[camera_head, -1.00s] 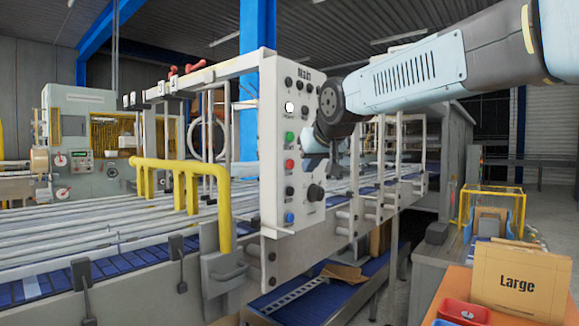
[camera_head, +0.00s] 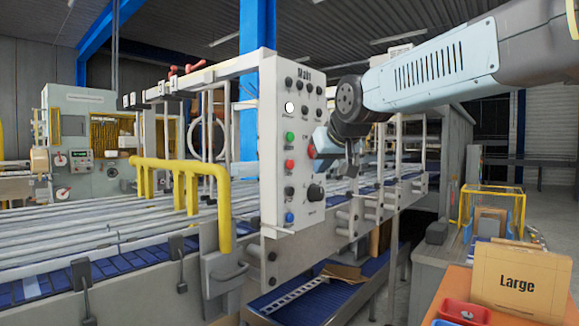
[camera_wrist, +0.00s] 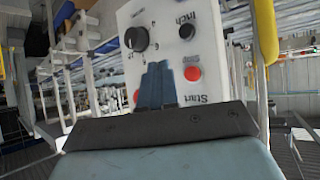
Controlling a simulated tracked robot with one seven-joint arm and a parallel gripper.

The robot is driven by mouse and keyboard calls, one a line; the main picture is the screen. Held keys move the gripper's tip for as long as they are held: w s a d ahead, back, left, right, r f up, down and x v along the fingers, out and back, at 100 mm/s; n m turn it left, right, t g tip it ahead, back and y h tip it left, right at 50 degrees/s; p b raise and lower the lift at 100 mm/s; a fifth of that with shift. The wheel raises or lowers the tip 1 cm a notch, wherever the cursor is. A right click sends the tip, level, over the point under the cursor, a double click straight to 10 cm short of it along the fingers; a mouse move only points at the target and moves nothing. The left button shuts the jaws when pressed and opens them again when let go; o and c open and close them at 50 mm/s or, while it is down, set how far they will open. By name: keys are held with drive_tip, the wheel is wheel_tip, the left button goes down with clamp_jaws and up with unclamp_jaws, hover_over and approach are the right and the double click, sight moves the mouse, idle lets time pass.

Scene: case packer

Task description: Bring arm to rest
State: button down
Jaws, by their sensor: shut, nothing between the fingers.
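My arm reaches in from the upper right in the head view. Part of the panel is hidden behind the fingers.
A conveyor (camera_head: 120,245) with long rails runs behind and left of the panel. A yellow guard rail (camera_head: 185,170) stands on its near side. At the lower right are a cardboard box marked Large (camera_head: 517,282) and a red bin (camera_head: 463,312). Space above the box is open.

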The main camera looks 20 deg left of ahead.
drive_tip(key=s+d+f+m+h, duration=0.1)
drive_tip(key=s+d+f, duration=0.2)
drive_tip(key=d, duration=0.5)
drive_tip(key=s+d+f+m+h, duration=0.2)
drive_tip(key=s+d+f, duration=0.2)
drive_tip(key=d, duration=0.5)
drive_tip(key=s+d+f+m+h, duration=0.1)
drive_tip(key=s+d+f, duration=0.2)
drive_tip(key=d, duration=0.5)
drive_tip(key=s+d+f+m+g+h, duration=0.2)
drive_tip(key=s+d+f+m+g, duration=0.1)
drive_tip(key=s+d+f, duration=0.9)
drive_tip(key=shift+s+d, duration=0.15)
drive_tip(key=shift+s, duration=1)
drive_tip(key=shift+f, duration=0.1)
